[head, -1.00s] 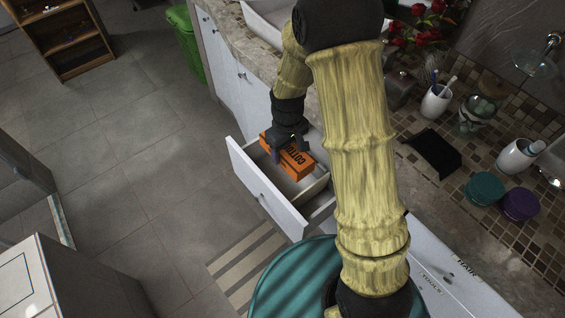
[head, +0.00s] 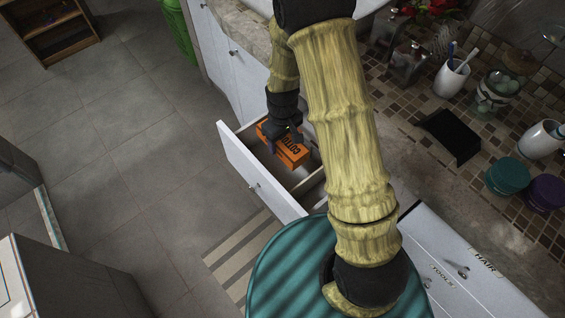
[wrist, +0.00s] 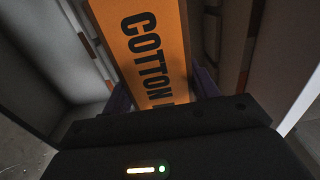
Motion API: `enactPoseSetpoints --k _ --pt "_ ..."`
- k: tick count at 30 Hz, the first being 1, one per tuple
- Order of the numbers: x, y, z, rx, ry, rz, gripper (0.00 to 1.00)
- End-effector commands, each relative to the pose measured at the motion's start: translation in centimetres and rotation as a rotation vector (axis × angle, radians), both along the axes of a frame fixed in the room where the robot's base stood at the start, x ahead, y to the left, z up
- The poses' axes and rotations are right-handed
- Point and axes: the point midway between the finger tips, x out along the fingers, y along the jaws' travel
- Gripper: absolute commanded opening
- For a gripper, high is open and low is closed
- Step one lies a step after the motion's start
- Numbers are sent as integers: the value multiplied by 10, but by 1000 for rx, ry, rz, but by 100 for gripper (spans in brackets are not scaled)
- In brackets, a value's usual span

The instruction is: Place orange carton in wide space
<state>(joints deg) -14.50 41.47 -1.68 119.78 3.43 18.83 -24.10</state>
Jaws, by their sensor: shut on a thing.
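The orange carton (head: 292,154), with dark "COTTON" lettering, is in the open drawer (head: 259,184), over its larger far compartment. A divider (head: 309,182) separates that from a smaller near compartment. My gripper (head: 284,136) comes down from above and is shut on the carton. In the wrist view the carton (wrist: 150,45) lies between the fingers of my gripper (wrist: 163,90), with drawer walls on both sides. I cannot tell whether its underside touches the drawer floor.
The counter (head: 400,150) on the right holds a black tray (head: 449,136), a white cup (head: 452,77), a glass jar (head: 493,95) and teal and purple round items. A striped mat (head: 238,250) lies on the floor below the drawer.

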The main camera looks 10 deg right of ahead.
Motion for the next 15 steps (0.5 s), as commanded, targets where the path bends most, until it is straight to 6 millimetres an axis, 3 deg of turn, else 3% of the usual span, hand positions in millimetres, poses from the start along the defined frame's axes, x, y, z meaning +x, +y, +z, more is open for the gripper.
enactPoseSetpoints --k 4,12,15 --pt "0 0 -9 0 1 -1 32" --pt "-1 0 -56 -1 3 -1 32" --pt "0 0 -62 0 0 0 32"
